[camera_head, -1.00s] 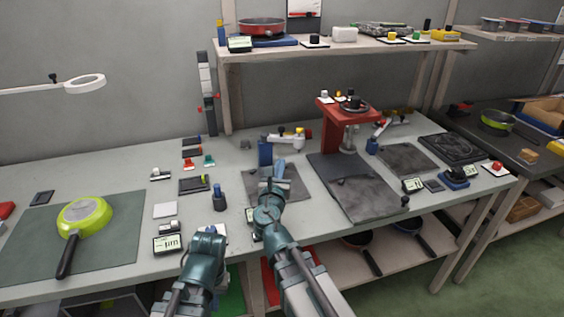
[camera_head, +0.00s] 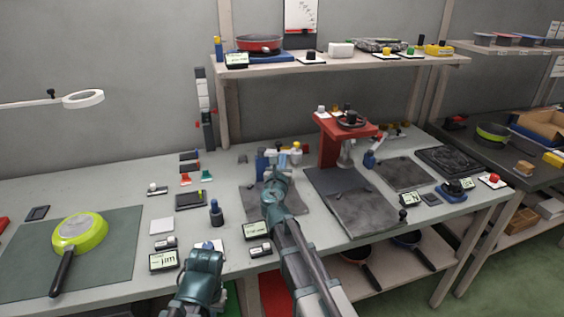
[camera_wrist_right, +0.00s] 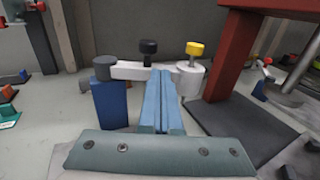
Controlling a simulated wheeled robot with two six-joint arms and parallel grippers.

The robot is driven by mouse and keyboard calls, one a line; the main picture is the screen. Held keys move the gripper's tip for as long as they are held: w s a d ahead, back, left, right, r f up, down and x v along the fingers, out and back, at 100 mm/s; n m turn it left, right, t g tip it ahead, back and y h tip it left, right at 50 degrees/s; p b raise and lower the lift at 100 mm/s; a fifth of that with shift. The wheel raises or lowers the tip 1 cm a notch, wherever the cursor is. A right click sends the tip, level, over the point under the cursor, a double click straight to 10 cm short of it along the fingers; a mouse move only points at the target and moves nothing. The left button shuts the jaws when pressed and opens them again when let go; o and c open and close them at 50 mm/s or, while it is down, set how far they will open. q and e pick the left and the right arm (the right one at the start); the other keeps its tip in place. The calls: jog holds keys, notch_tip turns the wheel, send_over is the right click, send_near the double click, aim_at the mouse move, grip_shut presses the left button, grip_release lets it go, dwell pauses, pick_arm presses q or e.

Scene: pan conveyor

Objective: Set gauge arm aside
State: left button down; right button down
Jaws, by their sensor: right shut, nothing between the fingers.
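The gauge arm (camera_wrist_right: 130,70) is a white bar with a dark end, a black knob and a yellow knob on its white right-hand end. In the right wrist view it lies across a blue post (camera_wrist_right: 110,104). In the head view the gauge arm (camera_head: 295,153) and the blue post (camera_head: 261,165) are partly behind my right gripper (camera_head: 279,159). In the wrist view the right gripper (camera_wrist_right: 162,74) has its light-blue fingers together and empty, overlapping the bar's middle; contact is unclear. My left arm shows at the bottom of the head view, but its gripper is not visible.
A red stand (camera_head: 328,143) rises just right of the gauge arm, with a dark plate (camera_head: 352,205) in front. A green pan (camera_head: 80,233) lies on a mat at the left.

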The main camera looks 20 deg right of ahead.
jog(key=shift+w+d, duration=0.85)
jog(key=shift+s, duration=0.1)
